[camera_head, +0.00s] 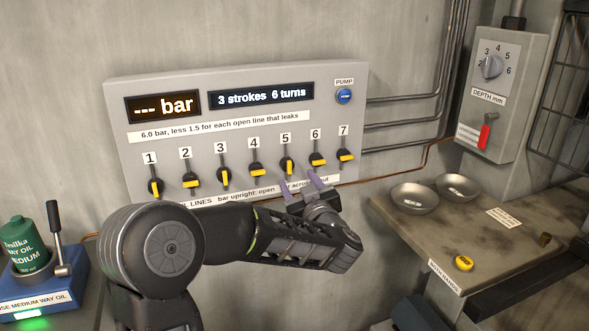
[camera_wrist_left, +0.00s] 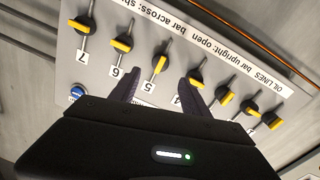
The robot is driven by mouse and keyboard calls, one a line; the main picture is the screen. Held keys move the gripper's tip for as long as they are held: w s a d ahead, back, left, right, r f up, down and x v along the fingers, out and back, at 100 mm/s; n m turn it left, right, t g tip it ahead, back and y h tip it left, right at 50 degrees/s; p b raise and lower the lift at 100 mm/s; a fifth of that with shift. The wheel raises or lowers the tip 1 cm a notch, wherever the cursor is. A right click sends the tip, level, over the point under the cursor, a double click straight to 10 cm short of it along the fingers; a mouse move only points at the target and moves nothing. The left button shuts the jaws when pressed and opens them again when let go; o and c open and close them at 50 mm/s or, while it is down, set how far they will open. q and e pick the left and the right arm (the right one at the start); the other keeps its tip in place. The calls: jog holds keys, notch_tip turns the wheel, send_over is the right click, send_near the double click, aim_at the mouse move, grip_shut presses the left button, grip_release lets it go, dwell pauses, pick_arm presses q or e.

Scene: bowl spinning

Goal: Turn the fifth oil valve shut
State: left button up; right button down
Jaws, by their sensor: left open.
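The fifth oil valve (camera_head: 287,166) is a black knob with a yellow bar, under the label 5 on the grey panel; its bar stands roughly upright. My left gripper (camera_head: 303,187) is open and empty, its purple-grey fingers pointing at the panel just below and right of this valve in the head view. In the left wrist view, which is upside down, the fifth valve (camera_wrist_left: 159,66) shows between the two fingertips of the left gripper (camera_wrist_left: 163,77). I cannot see contact. My right gripper is not in view.
Valve 4 (camera_head: 254,170) and valve 6 (camera_head: 317,161) flank it closely, both with bars across. A display (camera_head: 262,96) reads "3 strokes 6 turns"; another reads "--- bar". A blue pump button (camera_head: 344,96) sits upper right. Two metal bowls (camera_head: 414,196) stand on the right bench.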

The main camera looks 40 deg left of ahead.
aim_at(289, 168)
pick_arm(q)
jog(key=shift+a, duration=0.1)
jog(key=p+x, duration=0.1)
jog(key=x, duration=0.6)
jog(key=shift+w+a, duration=0.25)
grip_shut()
dwell(0.5)
